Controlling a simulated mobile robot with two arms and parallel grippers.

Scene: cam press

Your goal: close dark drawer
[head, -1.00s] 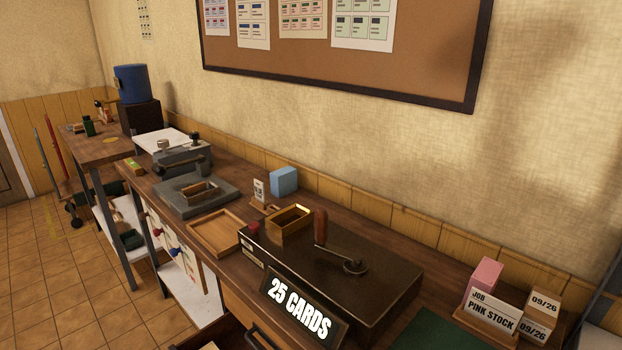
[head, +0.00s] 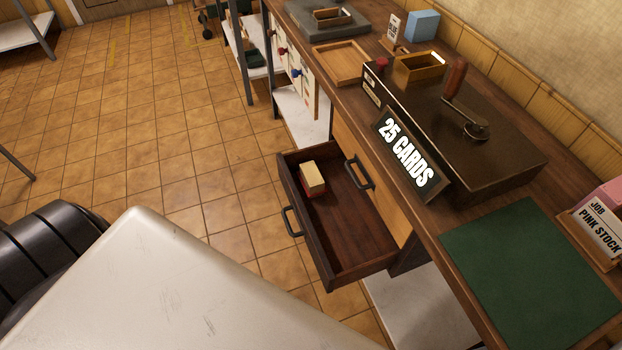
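The dark drawer (head: 348,232) is pulled well out from the front of the wooden workbench, at the centre of the head view. It has a dark handle (head: 291,221) on its front, which faces left. Inside it lies a small block (head: 313,178), cream on top and red at the bottom, near the far end. The rest of its floor looks empty. Neither of my grippers shows in the head view.
A light wooden drawer front with a dark handle (head: 359,173) sits closed beside the dark drawer. The bench holds a dark press box with a "25 CARDS" sign (head: 408,154), a green mat (head: 530,262) and a wooden tray (head: 342,62).

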